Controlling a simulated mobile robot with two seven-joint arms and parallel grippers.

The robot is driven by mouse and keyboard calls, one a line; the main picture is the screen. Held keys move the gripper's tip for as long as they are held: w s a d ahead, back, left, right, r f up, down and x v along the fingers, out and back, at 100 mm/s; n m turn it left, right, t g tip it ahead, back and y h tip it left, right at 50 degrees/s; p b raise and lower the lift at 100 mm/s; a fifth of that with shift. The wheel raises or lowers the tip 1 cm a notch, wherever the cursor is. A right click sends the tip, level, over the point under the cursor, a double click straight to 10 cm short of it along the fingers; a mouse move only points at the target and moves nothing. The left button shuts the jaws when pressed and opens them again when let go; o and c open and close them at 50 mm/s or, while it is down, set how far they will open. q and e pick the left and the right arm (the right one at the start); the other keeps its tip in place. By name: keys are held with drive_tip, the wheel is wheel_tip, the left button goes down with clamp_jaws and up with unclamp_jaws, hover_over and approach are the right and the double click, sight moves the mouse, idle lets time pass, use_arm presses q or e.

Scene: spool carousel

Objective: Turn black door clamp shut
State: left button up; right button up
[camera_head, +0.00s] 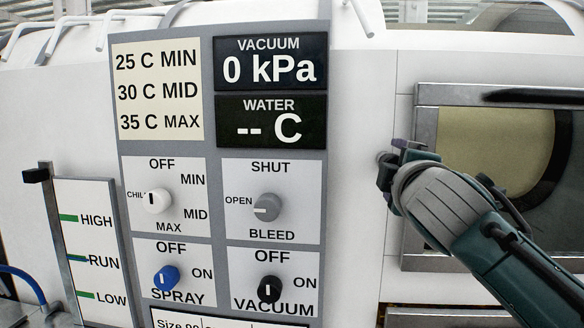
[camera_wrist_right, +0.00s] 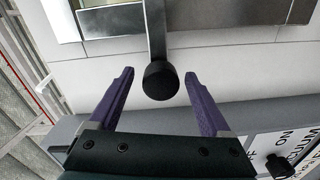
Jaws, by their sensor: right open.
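The black door clamp shows in the right wrist view as a dark round knob (camera_wrist_right: 161,80) on the end of a grey metal bar that runs up across the edge of the door frame. My right gripper (camera_wrist_right: 161,98) is open, with one purple finger on each side of the knob and a visible gap on both sides. In the head view my right gripper (camera_head: 389,172) is at the left edge of the windowed door (camera_head: 425,125) and hides most of the clamp. My left gripper is not in view.
The control panel (camera_head: 209,150) with dials and displays stands left of the right gripper. Its bleed knob (camera_head: 267,207) and black vacuum knob (camera_head: 269,289) are nearest. A level gauge (camera_head: 90,250) is at the far left. A bare white strip lies between panel and door.

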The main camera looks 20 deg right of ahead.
drive_tip(key=b+v, duration=0.1)
drive_tip(key=v, duration=0.8)
drive_tip(key=shift+s+a, duration=0.2)
drive_tip(key=shift+s, duration=0.15)
